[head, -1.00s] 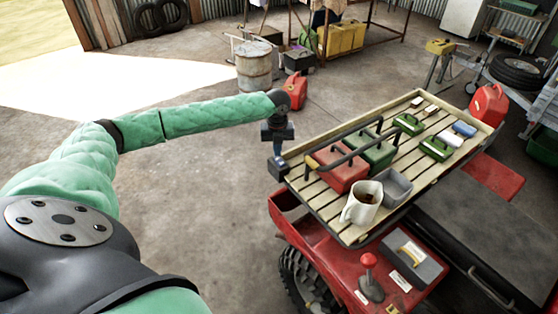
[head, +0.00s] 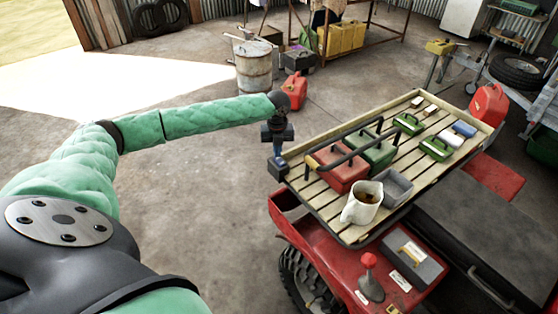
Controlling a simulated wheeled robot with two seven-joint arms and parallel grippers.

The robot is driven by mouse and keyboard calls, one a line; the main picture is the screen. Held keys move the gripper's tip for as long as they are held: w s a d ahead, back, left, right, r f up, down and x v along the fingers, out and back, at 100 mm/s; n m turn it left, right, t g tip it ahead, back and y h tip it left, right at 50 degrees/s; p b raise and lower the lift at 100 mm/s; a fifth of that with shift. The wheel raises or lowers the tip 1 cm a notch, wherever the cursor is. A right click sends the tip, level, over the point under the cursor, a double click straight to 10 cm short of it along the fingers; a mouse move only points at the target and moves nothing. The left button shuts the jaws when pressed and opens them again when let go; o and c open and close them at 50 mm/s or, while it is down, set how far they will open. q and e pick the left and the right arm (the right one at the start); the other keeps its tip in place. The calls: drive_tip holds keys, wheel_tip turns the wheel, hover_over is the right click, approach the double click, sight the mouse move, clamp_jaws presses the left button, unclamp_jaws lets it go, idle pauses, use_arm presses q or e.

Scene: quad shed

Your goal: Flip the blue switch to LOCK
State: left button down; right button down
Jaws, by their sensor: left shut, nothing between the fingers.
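A small blue piece (head: 277,151), which I take to be the blue switch, stands on a dark box (head: 278,169) at the left edge of the slatted rack in the head view. My left gripper (head: 277,142) is right above it, pointing down, and is shut with nothing in it. The gripper partly covers the blue piece. I cannot tell whether they touch, and no LOCK lettering or switch position is readable. My right gripper is not in view.
The slatted rack (head: 319,202) on the red quad carries a red box (head: 343,174), a green box (head: 376,152), a white mug (head: 362,204) and a grey tub (head: 397,187). A red-knobbed lever (head: 369,262) stands in front.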

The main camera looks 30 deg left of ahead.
use_arm(q)
drive_tip(key=shift+f, duration=0.65)
idle(0.4)
drive_tip(key=shift+r+p, duration=1.9)
drive_tip(key=shift+r, duration=0.5)
drive_tip(key=shift+r+p, duration=0.8)
drive_tip(key=shift+r, duration=0.35)
